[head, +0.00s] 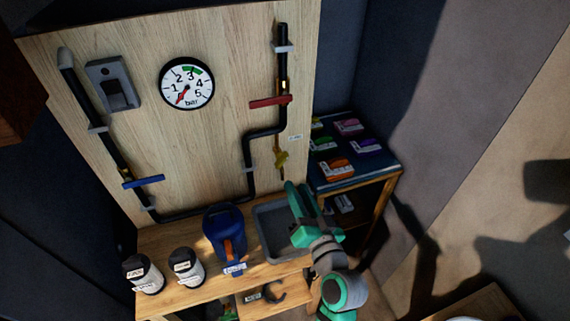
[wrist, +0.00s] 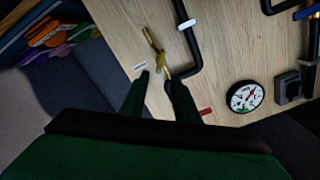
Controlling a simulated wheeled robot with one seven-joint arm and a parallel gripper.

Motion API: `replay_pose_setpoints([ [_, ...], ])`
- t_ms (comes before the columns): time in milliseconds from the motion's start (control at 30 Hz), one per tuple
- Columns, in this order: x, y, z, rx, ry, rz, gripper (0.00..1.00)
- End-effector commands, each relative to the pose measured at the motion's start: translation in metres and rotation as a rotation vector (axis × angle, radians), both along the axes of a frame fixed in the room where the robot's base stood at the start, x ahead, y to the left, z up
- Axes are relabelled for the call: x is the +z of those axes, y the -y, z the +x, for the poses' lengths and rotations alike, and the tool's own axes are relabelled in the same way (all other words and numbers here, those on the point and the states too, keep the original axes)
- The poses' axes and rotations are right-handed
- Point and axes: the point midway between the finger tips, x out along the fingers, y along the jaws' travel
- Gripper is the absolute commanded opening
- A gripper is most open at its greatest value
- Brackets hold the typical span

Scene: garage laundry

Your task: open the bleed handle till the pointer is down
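The small yellow bleed handle (head: 281,158) sits on a brass fitting below the pipe at the board's lower right; it also shows in the wrist view (wrist: 151,40). The white round gauge (head: 200,92) has a red pointer aimed to the lower left, near the low end of its scale. The gauge shows in the wrist view too (wrist: 245,96). My gripper (head: 297,187) is just below the bleed fitting in the head view. In the wrist view its two fingers (wrist: 158,78) are apart, with the brass fitting seen between and beyond the tips. Contact cannot be told.
A red handle (head: 270,101) and a blue handle (head: 143,182) sit on the black pipes. Below stand a grey tray (head: 262,231), a blue can (head: 219,222) and two bottles (head: 186,267) on the wooden bench. A shelf (head: 378,173) with coloured boxes stands at right.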

Motion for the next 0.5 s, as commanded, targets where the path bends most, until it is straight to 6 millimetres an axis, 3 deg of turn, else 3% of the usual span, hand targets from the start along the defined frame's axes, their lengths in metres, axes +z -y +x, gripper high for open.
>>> replay_pose_setpoints([
  [267,0.001,-0.003,0.007,0.002,-0.024,0.076,0.28],
  [500,0.001,-0.014,0.043,0.004,-0.022,0.074,0.28],
])
